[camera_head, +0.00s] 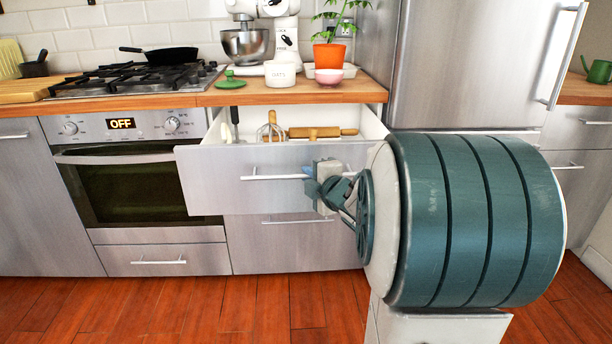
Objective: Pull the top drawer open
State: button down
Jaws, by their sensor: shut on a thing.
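The top drawer (215,173) has a pale steel front and stands pulled out from under the wooden counter. Inside it I see a rolling pin (322,132), a whisk (270,129) and a dark-handled utensil (234,118). Its bar handle (268,177) runs across the front. My gripper (312,183) is at the right part of this handle and is shut on it. My blue-green arm covers the right end of the drawer front, and the exact finger contact is small and partly hidden.
Below is a closed lower drawer (290,245). An oven (140,185) stands to the left and a steel fridge (455,65) to the right. A mixer (262,35), white pot (280,74), pink bowl (329,77) and potted plant (329,55) stand on the counter (225,97). The floor in front is clear.

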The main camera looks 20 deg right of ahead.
jog(key=shift+s, duration=0.1)
jog(key=c, duration=1.5)
grip_release()
jog(key=s+r+p, duration=0.2)
jog(key=s, duration=1.1)
jog(key=shift+s+d+r+p, duration=0.25)
jog(key=shift+d+p, duration=0.05)
jog(key=shift+p, duration=0.1)
notch_tip(320, 180, up, 11)
jog(key=m+g+h+p, duration=0.4)
jog(key=m+p, duration=0.6)
jog(key=p, duration=0.4)
jog(key=s+a+r+m+g+y+p, duration=0.1)
jog(key=s+a+r+m+g+p, duration=0.3)
jog(key=s+a+p, duration=0.2)
jog(key=s+a+r+m+g+y+p, duration=0.2)
jog(key=s+a+r+m+g+p, duration=0.1)
jog(key=a+p, duration=0.6)
jog(key=s+r+g, duration=0.1)
jog(key=s+g, duration=0.1)
jog(key=s, duration=0.1)
jog(key=shift+a+r+m, duration=0.25)
jog(key=shift+r+m, duration=0.05)
jog(key=shift+m, duration=0.1)
